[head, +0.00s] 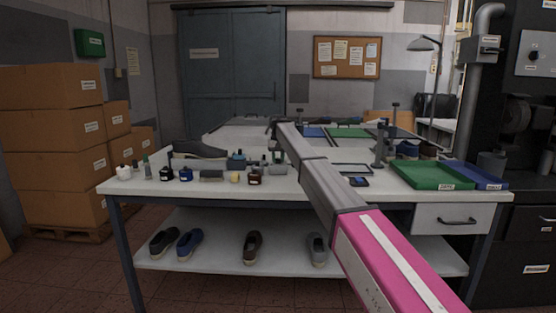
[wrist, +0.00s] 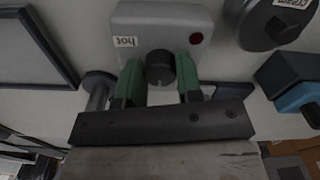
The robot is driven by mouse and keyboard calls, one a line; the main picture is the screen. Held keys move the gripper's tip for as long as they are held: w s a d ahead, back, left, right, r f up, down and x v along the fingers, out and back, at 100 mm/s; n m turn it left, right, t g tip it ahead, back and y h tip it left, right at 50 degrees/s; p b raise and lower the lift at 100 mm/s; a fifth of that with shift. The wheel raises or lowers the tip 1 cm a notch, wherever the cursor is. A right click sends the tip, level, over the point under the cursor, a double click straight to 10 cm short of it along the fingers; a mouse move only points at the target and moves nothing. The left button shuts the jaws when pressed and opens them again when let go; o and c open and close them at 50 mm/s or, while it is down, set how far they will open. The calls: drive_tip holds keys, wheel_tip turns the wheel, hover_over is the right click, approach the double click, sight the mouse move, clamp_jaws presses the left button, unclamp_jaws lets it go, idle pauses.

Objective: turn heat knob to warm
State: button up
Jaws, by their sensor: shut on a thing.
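The heat knob (wrist: 160,68) is a dark round knob on the front of a pale grey box (wrist: 135,18). The box carries an upside-down "hot" label (wrist: 125,42) left of the knob and a red round spot (wrist: 196,37) to the right. My gripper (wrist: 160,78) has its two green fingers on either side of the knob and is shut on it. No pointer mark on the knob is clear, and I see no "warm" label. In the head view my arm reaches over the table to the small grey box (head: 277,169).
A dark round tin (wrist: 268,22) and a dark block with a blue part (wrist: 296,88) lie right of the box in the wrist view. Small bottles and jars crowd the white table (head: 330,190). A green tray (head: 432,175) stands at the right.

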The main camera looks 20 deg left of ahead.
drive_tip(key=m, duration=1.1)
drive_tip(key=shift+a, duration=0.1)
drive_tip(key=shift+m, duration=0.4)
idle(0.3)
drive_tip(key=o, duration=0.9)
drive_tip(key=shift+o, duration=0.2)
